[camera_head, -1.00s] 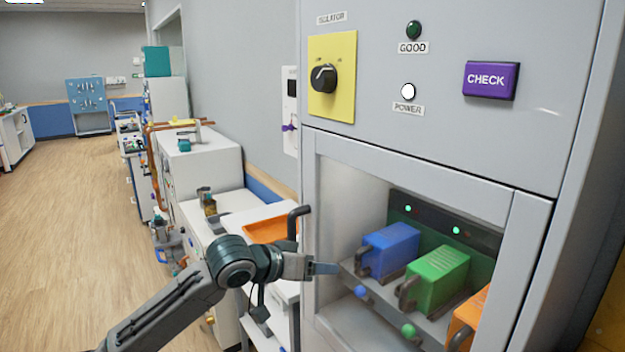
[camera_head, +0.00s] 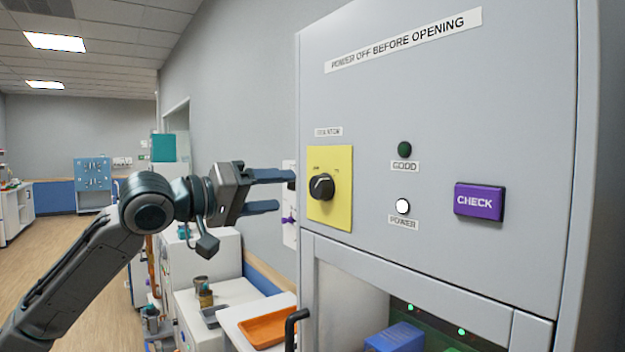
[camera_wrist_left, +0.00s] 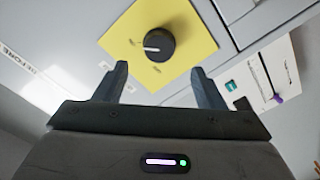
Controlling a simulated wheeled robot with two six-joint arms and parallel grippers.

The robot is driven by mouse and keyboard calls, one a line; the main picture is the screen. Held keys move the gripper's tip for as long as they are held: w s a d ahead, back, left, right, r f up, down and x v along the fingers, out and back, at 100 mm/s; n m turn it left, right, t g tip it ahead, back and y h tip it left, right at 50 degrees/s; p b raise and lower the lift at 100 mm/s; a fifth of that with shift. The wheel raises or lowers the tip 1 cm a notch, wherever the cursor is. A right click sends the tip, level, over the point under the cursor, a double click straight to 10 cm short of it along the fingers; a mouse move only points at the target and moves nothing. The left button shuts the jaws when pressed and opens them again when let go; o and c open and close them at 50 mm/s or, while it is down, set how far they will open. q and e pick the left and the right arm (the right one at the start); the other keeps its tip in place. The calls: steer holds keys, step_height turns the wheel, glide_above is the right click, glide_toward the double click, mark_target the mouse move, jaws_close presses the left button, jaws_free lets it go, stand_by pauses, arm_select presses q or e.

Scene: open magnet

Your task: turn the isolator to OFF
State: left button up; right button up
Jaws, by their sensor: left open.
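The isolator is a black round knob (camera_head: 321,187) on a yellow plate (camera_head: 343,212) on the grey cabinet front. A white line marks the knob, and its label lettering is too small to read surely. My left gripper (camera_head: 282,191) is open and empty, just left of the knob, with its fingers pointing toward the panel. In the left wrist view the knob (camera_wrist_left: 153,46) lies ahead of the gap between the two fingertips (camera_wrist_left: 159,72), apart from both. My right gripper is out of view.
Right of the isolator are a dark green GOOD lamp (camera_head: 404,149), a lit white POWER lamp (camera_head: 402,206) and a purple CHECK button (camera_head: 479,202). A sign (camera_head: 404,40) reads POWER OFF BEFORE OPENING. Below is a compartment with a blue block (camera_head: 396,338). An orange tray (camera_head: 268,328) lies left.

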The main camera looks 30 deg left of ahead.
mark_target(316, 188)
arm_select(q)
steer(key=p+x, duration=0.4)
steer(key=x, duration=0.2)
steer(key=shift+w+d+r+p, duration=0.1)
steer(key=shift+r+p, duration=0.05)
steer(key=shift+p, duration=0.15)
steer(key=shift+p+x, duration=0.6)
steer(key=shift+x, duration=0.5)
steer(key=shift+f, duration=0.2)
steer(key=c, duration=1)
steer(key=shift+o, duration=0.2)
